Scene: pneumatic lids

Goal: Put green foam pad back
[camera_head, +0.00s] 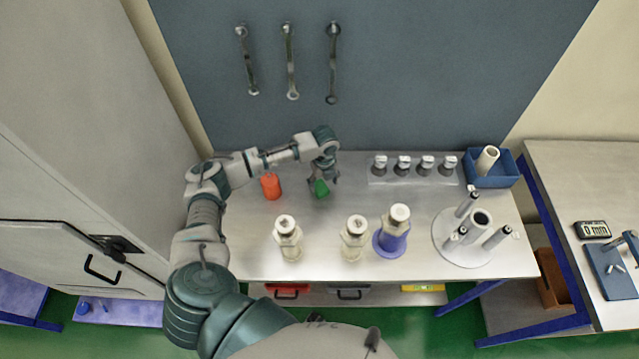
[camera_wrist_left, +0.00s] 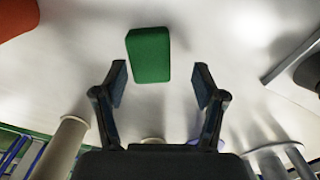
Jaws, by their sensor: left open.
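The green foam pad (camera_head: 320,188) lies on the metal table, near its back left part. In the left wrist view the pad (camera_wrist_left: 148,54) is a green block just beyond the fingertips, slightly left of the middle of the gap. My left gripper (camera_head: 322,180) is above and beside the pad, pointing down. In the wrist view its two fingers (camera_wrist_left: 160,84) are apart with nothing between them. My right gripper does not show.
An orange cylinder (camera_head: 271,187) stands left of the pad. Cream bottles (camera_head: 288,238) (camera_head: 354,238) and a blue-based one (camera_head: 394,232) stand in front. A row of small grey knobs (camera_head: 403,166), a blue bin (camera_head: 491,170) and a round stand (camera_head: 470,254) are to the right.

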